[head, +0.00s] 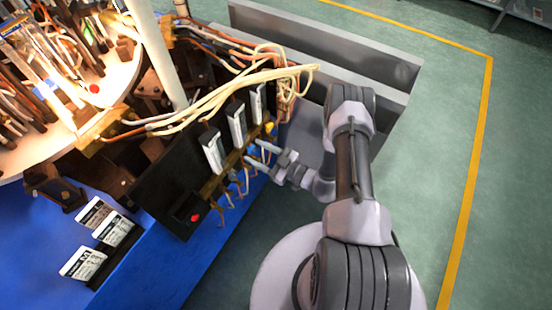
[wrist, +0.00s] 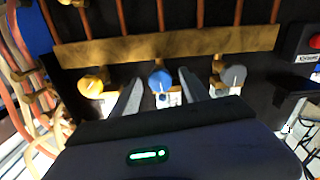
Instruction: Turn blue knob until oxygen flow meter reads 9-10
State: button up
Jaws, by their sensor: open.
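The blue knob (wrist: 160,80) is in the middle of a row below a brass bar in the wrist view. My gripper (wrist: 160,88) is open, with one grey finger on each side of the blue knob. I cannot tell whether the fingers touch it. In the head view my gripper (head: 256,155) is at the front of the black panel, and the blue knob cannot be made out there. Three white flow meters stand on the panel: near (head: 214,152), middle (head: 237,125) and far (head: 258,103). Their readings are too small to tell, as is which one is oxygen.
A yellow knob (wrist: 92,84) and a grey knob (wrist: 234,75) flank the blue one closely. A red button (wrist: 305,35) is at the panel's end. Green floor is free at right.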

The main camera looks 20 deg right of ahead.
jog(key=p+v, duration=0.2)
jog(key=v, duration=1.3)
jog(key=shift+s, duration=0.2)
jog(key=shift+d, duration=0.15)
jog(key=shift+m, duration=0.8)
jog(key=b+x, duration=0.3)
jog(key=x, duration=1.4)
jog(key=shift+w, duration=0.2)
jog(key=shift+c, duration=0.4)
